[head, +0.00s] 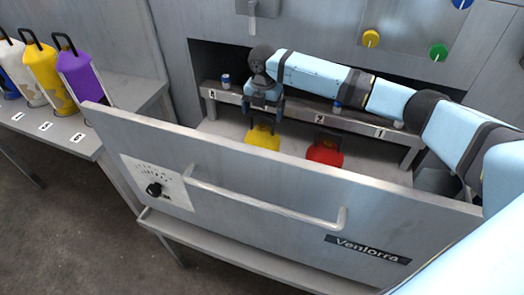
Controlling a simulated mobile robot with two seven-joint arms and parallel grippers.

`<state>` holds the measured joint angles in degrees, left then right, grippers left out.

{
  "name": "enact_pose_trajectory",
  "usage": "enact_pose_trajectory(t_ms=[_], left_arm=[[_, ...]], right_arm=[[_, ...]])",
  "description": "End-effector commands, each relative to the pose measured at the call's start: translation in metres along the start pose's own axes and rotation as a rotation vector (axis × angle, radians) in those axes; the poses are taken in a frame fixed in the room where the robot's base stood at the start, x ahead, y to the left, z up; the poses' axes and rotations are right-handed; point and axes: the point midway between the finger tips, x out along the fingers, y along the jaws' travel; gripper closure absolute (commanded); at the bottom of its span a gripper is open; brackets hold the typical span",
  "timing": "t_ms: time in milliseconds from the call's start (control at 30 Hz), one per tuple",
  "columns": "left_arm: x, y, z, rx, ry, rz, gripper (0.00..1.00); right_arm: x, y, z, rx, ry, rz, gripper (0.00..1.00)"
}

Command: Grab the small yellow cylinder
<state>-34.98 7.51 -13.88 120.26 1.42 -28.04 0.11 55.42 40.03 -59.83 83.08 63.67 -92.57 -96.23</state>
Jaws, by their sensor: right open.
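A small yellow cylinder (262,140) with a dark handle stands behind the front panel, inside the bay of the grey machine. The panel hides its lower part. My right gripper (264,118) comes down from above with its fingers spread, over the yellow cylinder and around the height of its handle. The jaws are open; whether a finger touches the handle I cannot tell. My left gripper is not in view.
A red cylinder (325,150) stands right of the yellow one. A numbered ledge (300,112) with small blue-white cans runs behind. The front panel (290,205) stands in front. Larger yellow (45,74) and purple (80,77) cylinders stand on a numbered shelf at left.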

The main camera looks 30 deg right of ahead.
Motion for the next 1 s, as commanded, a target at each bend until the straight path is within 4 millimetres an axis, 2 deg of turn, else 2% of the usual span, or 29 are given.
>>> enact_pose_trajectory(t_ms=[400, 633, 1000], left_arm=[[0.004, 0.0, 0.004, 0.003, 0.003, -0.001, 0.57], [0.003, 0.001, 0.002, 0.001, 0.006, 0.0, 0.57], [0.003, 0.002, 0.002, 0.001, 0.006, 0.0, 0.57]], right_arm=[[0.05, 0.002, -0.003, -0.001, 0.0, -0.001, 0.0], [0.051, 0.002, -0.003, -0.001, -0.001, 0.0, 0.0], [0.051, 0.002, -0.003, -0.001, -0.001, 0.0, 0.85]])
